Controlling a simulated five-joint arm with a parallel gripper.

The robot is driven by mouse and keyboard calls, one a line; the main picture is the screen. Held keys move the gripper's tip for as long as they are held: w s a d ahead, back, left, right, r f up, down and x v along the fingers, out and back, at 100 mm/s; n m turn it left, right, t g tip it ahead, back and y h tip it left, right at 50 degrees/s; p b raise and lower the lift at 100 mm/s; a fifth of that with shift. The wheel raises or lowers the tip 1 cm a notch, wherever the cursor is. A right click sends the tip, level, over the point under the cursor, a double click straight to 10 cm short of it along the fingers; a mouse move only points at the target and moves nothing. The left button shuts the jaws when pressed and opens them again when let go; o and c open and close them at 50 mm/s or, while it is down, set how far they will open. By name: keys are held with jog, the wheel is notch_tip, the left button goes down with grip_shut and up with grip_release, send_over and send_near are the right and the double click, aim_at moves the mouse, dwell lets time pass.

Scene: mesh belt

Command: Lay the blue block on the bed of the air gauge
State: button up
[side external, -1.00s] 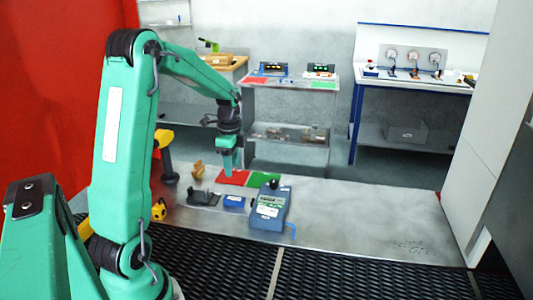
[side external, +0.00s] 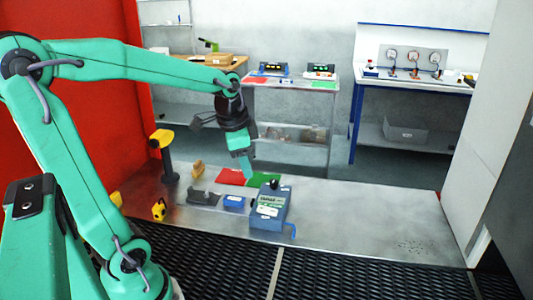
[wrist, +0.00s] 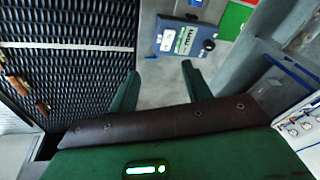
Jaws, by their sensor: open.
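The blue block (side external: 234,202), with a pale patch on its face, lies on the bench just left of the gauge. Only a blue edge of it (wrist: 195,3) shows at the top of the wrist view. The air gauge (side external: 269,212) is a grey-blue unit with a pale label and a dark knob at its back. It also shows in the wrist view (wrist: 175,36), at top centre. My gripper (side external: 247,176) is tilted above the bench, over the mats behind the gauge. In the wrist view its two green fingers (wrist: 160,68) stand apart with nothing between them.
Red (side external: 232,177) and green (side external: 262,180) mats lie behind the block and gauge. A dark holder (side external: 203,198) sits left of the block. A yellow-topped post (side external: 164,155) stands at the left. Black mesh (side external: 340,280) runs along the front. The bench's right side is mostly clear.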

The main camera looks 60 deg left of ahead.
jog(key=s+d+r+n+t, duration=0.1)
jog(key=s+d+n, duration=0.3)
jog(key=s+d, duration=0.4)
jog(key=shift+s+d+r+t+h, duration=0.25)
jog(key=shift+d+r+t+h, duration=0.15)
jog(key=shift+d+t, duration=0.45)
